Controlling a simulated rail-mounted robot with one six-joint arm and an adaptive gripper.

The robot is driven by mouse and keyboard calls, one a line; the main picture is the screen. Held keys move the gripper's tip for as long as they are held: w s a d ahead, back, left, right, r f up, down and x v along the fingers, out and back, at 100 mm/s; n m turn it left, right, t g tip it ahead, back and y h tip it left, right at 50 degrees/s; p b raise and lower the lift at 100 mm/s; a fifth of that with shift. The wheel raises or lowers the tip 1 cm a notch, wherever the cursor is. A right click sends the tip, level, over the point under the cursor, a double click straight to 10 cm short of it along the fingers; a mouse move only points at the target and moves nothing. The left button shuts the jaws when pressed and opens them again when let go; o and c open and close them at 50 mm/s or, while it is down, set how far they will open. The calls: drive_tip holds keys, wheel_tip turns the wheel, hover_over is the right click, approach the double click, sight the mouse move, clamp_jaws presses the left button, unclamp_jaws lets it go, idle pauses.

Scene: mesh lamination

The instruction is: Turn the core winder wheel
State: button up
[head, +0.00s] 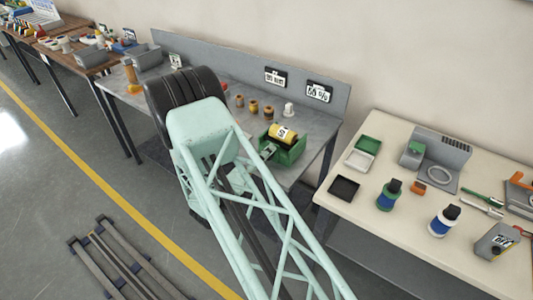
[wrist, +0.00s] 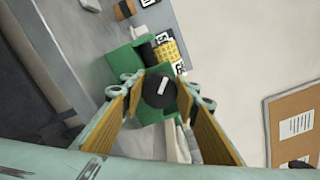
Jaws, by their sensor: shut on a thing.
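The core winder is a green box-like stand (head: 290,155) on the grey bench, also seen in the wrist view (wrist: 118,61). A yellow roll (head: 281,133) with a white label lies in it; the roll also shows in the wrist view (wrist: 166,50). The winder wheel (wrist: 158,88) is a dark round knob with a white mark, on the winder's near side. My gripper (wrist: 160,97) is shut on the wheel, with one finger on each side of it. In the head view my arm covers much of the area beside the winder.
Several small brown spools (head: 253,106) and a white one (head: 289,109) stand behind the winder. A back panel with two signs (head: 318,91) runs along the bench. To the right, a cream table (head: 395,235) holds bottles, trays and tools. A cork board (wrist: 296,125) hangs on the wall.

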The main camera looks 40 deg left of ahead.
drive_tip(key=shift+n, duration=1.1)
drive_tip(key=shift+f, duration=0.1)
drive_tip(key=o, duration=0.9)
drive_tip(key=shift+s, duration=0.1)
drive_tip(key=shift+s+d, duration=0.15)
drive_tip(key=shift+s, duration=2.8)
drive_tip(key=shift+s+d, duration=0.1)
drive_tip(key=shift+s, duration=2.85)
